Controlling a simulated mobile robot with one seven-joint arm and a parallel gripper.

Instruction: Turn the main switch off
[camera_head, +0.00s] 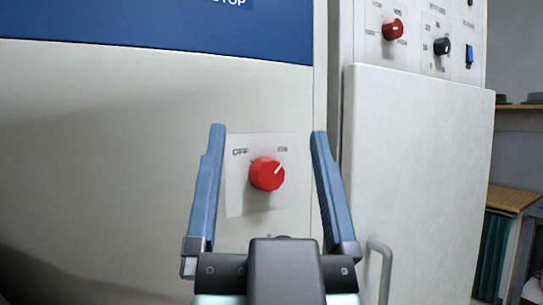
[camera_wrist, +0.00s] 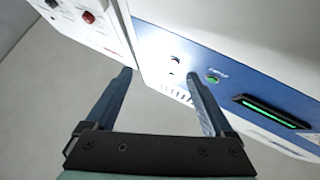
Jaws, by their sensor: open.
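The main switch is a red round knob (camera_head: 267,174) on a white plate (camera_head: 240,197) marked OFF at the left and ON at the right. Its white pointer line aims up and right, at the ON mark. My gripper (camera_head: 268,132) is open, with a blue finger on each side of the knob in the head view; I cannot tell the gap in depth.
Right of the switch, a cabinet has a door (camera_head: 415,160) with a handle (camera_head: 380,268). Above the door are another red knob (camera_head: 393,30), a black knob (camera_head: 442,46) and a blue rocker switch (camera_head: 469,56). The wrist view shows a green-lit display (camera_wrist: 272,111) on a blue band.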

